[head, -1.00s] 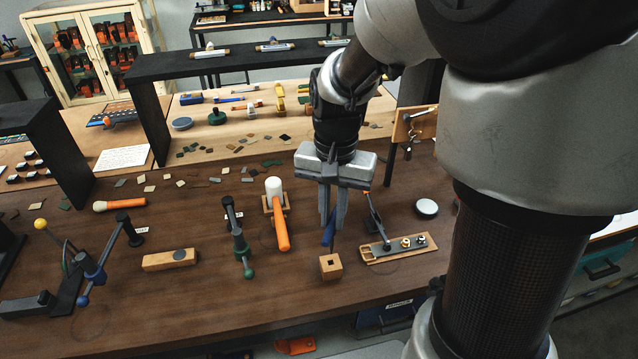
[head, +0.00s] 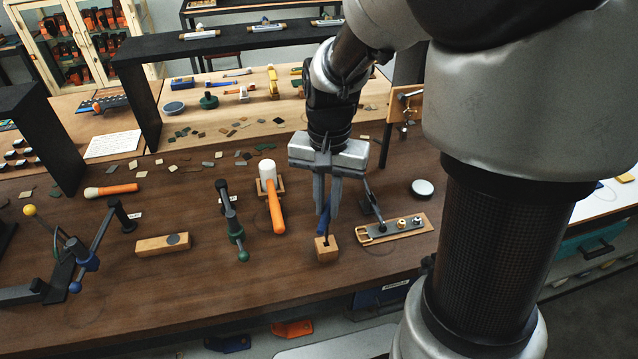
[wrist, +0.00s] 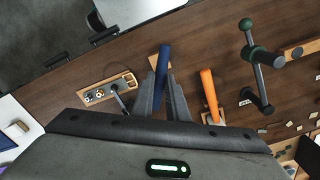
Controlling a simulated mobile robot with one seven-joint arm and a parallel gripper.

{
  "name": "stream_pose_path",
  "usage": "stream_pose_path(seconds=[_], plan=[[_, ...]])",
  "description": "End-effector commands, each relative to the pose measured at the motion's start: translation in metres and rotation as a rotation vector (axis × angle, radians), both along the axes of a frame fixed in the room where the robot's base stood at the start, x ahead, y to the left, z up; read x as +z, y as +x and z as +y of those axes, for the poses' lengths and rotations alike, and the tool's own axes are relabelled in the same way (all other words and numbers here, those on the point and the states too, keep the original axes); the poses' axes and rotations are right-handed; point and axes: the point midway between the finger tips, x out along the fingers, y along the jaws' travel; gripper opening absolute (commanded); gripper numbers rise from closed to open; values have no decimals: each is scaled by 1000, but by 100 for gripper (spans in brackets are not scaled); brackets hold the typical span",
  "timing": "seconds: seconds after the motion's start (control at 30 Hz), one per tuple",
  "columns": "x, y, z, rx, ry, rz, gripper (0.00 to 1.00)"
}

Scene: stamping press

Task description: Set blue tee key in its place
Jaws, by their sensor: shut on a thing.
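The blue tee key (head: 323,222) is between the fingers of my gripper (head: 327,210), which is shut on it. Its blue bar also shows in the wrist view (wrist: 164,62), sticking out past my gripper's fingertips (wrist: 162,84). A small wooden block (head: 326,253) with a dark hole in its top stands on the brown bench, directly below the key. The key's thin dark shank reaches down to the hole; I cannot tell how far it goes in. In the wrist view the block is mostly hidden behind the blue bar.
An orange-handled mallet (head: 277,208) lies left of the block, and a green-knobbed clamp (head: 236,230) is farther left. A wooden fixture (head: 405,231) with bolts sits close on the right. A round white-topped tin (head: 422,188) is behind it. The bench's front edge is near.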

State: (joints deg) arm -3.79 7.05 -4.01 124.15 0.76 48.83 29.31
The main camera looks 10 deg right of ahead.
Motion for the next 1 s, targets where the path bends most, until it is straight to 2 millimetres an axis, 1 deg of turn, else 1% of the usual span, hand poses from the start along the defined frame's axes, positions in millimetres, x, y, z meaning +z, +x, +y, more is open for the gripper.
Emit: stream_pose_path(seconds=[0.27,1.0], plan=[[-1,0,0,0,0,0,0],[-23,0,0,0,0,0,0]])
